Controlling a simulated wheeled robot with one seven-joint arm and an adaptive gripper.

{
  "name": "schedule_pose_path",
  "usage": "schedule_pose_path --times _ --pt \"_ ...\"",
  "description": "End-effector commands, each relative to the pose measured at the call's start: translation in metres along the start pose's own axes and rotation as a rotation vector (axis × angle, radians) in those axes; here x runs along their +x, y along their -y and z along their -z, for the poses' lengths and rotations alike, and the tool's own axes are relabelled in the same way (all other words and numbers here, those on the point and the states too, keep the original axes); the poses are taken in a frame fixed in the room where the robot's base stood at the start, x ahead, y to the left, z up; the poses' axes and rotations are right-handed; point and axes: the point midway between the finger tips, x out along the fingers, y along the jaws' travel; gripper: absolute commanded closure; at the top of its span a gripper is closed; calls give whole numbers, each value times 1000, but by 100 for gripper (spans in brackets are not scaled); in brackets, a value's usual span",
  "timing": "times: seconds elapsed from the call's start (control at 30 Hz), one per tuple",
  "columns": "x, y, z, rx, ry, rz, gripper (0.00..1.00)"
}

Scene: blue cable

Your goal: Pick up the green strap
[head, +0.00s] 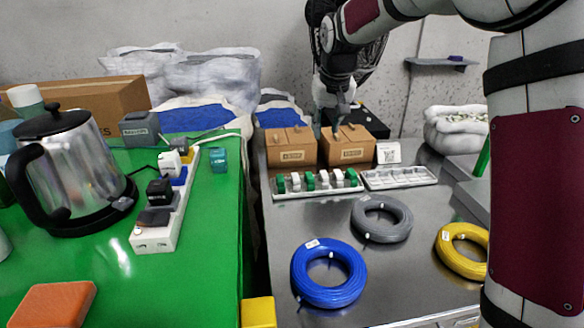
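Several small green and white rolled straps stand in a row in a white tray (318,192) on the metal table. One green strap (281,184) is at the left end, another green strap (310,181) is near the middle, and a third green strap (351,178) is at the right end. White straps (295,182) stand between them. My gripper (328,128) points down in front of and above the cardboard boxes, behind the tray in the picture and apart from the straps. Its fingers are small and partly blend with the boxes, so their opening is unclear. I see nothing held in it.
Two cardboard boxes (290,148) stand behind the tray. A second white tray (400,178) lies to its right. Blue (328,292), grey (381,219) and yellow (462,250) cable coils lie in front. The green table (215,260) at left carries a kettle (75,175) and power strip (155,235).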

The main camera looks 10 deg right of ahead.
Motion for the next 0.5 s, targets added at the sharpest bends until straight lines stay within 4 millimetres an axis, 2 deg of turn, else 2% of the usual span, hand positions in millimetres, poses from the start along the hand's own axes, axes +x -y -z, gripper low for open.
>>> schedule_pose_path --times 0.03,0.2,0.33,0.5 --pt "42 1 12 4 7 6 70" --pt "126 1 41 17 8 20 70" --pt "166 1 52 25 5 28 70" --pt "190 0 56 30 4 32 70"
